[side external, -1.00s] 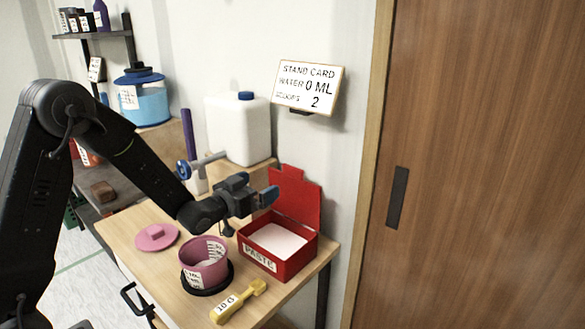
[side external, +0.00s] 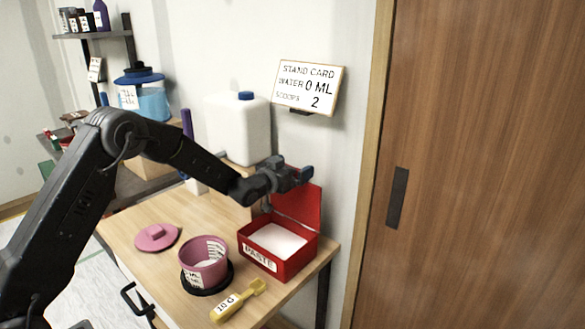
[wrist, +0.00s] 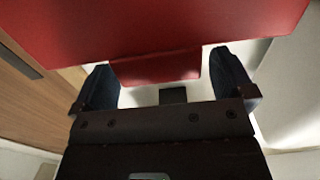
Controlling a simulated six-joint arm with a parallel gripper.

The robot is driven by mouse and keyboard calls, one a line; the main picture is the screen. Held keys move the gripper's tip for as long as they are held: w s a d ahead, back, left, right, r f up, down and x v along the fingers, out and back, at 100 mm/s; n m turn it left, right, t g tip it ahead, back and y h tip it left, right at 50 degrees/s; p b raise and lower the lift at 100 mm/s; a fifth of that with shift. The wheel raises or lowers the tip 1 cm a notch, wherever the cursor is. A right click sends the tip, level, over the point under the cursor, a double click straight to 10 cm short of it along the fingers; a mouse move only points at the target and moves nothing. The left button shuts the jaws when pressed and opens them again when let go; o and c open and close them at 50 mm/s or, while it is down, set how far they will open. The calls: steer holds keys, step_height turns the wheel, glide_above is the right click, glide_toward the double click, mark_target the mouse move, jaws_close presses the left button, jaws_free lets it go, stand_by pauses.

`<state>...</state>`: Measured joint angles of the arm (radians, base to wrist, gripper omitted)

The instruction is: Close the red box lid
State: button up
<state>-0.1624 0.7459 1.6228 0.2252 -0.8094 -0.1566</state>
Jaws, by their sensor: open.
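The red box (side external: 266,256), labelled PASTE, stands on the right of the table with white contents inside. Its red lid (side external: 312,205) stands open and upright at the back, near the wall. My gripper (side external: 300,176) is open at the top of the lid, and part of the lid is hidden behind it. In the wrist view, the red lid (wrist: 160,25) fills the top of the picture, and a narrower red part (wrist: 157,68) shows between the open fingers of my gripper (wrist: 165,85). I cannot tell whether the fingers touch it.
A pink pot (side external: 205,262) stands on a black round base left of the box. A yellow scoop (side external: 238,301) lies in front, and a pink lid (side external: 156,237) lies at left. A white canister (side external: 238,128) stands behind. The wall sign (side external: 307,87) hangs above.

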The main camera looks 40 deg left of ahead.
steer(key=shift+w, duration=0.1)
steer(key=shift+c, duration=0.4)
steer(key=c, duration=1.2)
